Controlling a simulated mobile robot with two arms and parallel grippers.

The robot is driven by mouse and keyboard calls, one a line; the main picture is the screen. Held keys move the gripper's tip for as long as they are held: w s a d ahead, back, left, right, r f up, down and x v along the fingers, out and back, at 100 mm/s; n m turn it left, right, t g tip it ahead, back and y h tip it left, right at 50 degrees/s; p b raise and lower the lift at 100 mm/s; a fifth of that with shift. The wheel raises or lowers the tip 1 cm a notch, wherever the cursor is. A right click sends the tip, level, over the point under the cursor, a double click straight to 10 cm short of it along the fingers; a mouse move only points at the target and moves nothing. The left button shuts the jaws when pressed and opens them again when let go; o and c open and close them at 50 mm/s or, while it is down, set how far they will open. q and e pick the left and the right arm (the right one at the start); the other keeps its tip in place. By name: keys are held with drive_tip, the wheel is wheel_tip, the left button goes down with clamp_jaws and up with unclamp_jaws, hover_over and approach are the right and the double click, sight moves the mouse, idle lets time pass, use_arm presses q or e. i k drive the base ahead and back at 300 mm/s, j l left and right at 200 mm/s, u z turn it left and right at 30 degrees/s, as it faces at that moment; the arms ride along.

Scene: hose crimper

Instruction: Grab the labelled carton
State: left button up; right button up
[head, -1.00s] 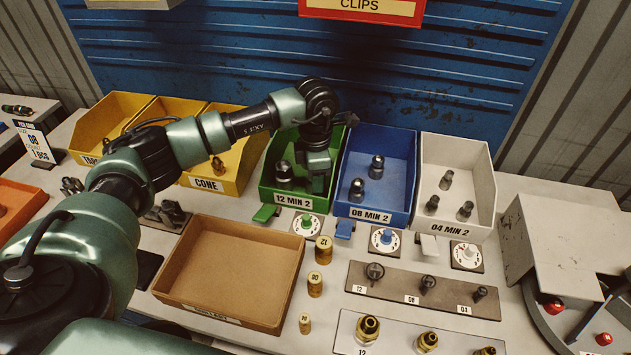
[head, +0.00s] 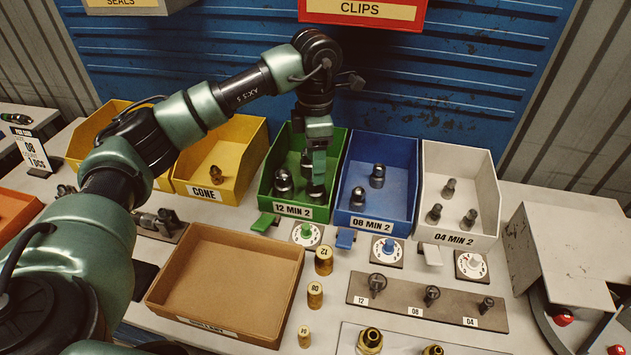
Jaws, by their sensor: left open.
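A shallow brown carton (head: 180,265) with a label on its front edge lies on the bench, left of centre. It looks empty, and its label is too small to read. Other labelled containers are the green bin "12 MIN 2" (head: 268,190), the blue bin "08 MIN 2" (head: 400,205) and the white bin "04 MIN 2" (head: 470,228). My left gripper (head: 316,188) is open and points down at the right part of the green bin, beside dark metal fittings (head: 283,182). Whether it touches one cannot be told. My right gripper is out of view.
A yellow bin "CONE" (head: 240,175) stands left of the green bin. Brass pieces (head: 323,262) stand right of the carton. A dark strip with fittings (head: 395,300) and a grey machine (head: 565,240) are at right. A red "CLIPS" bin (head: 340,12) hangs above.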

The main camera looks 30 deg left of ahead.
sight(242, 287)
drive_tip(key=k, duration=1.95)
